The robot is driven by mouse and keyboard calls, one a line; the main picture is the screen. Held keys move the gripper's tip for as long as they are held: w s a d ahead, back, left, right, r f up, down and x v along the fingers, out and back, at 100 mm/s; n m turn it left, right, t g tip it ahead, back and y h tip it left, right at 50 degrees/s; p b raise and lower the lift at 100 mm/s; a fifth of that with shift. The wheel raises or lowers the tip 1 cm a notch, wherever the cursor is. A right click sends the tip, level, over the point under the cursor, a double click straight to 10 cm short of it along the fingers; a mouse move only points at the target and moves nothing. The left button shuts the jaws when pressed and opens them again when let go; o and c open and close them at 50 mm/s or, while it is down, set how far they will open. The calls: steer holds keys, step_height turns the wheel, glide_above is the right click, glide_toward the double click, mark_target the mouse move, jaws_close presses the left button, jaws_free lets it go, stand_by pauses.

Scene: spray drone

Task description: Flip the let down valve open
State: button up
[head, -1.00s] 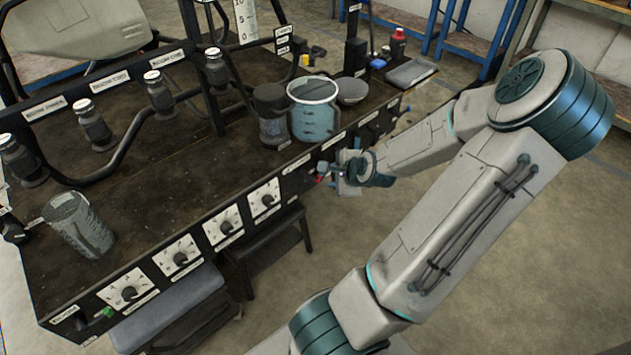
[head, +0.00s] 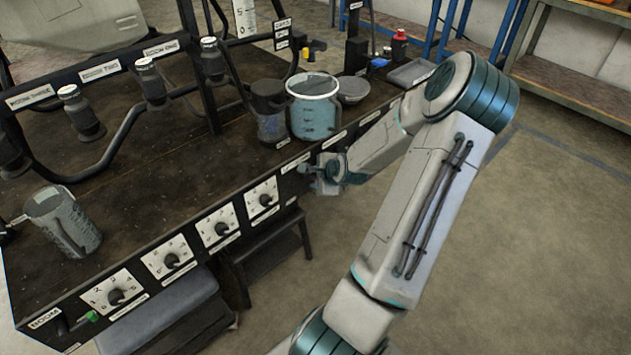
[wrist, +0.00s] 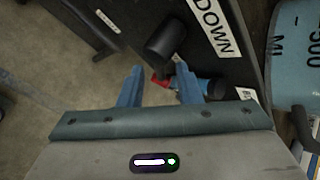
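The label ending in "DOWN" (wrist: 212,25) is on the black panel in the wrist view. Beside it a black cylindrical fitting (wrist: 166,38) sticks out of the panel. A small red part (wrist: 160,80) shows between my fingertips, nearer the right finger, with a blue-and-black piece (wrist: 215,88) just beyond that finger. I cannot tell which of these is the valve's handle. My gripper (wrist: 158,82) is open, its two blue fingers apart; contact with the red part is unclear. In the head view my gripper (head: 318,175) is at the bench's front face and hides the valve.
A step stool (head: 262,248) stands below. Floor to the right is clear.

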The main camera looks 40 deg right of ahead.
steer(key=shift+w+f, duration=0.35)
jaws_close()
steer(key=shift+h+b, duration=0.3)
steer(key=shift+b, duration=0.15)
steer(key=n+h+b, duration=0.1)
steer(key=h+b, duration=0.1)
steer(key=b, duration=0.1)
steer(key=r+n+t+h+b, duration=0.1)
steer(key=b, duration=0.3)
steer(key=n+h+b, duration=0.1)
steer(key=h+b, duration=0.1)
steer(key=b, duration=0.2)
steer(key=shift+d+r+n+t+h, duration=0.1)
steer(key=shift+r+n+t+h, duration=0.2)
steer(key=shift+r, duration=0.2)
jaws_free()
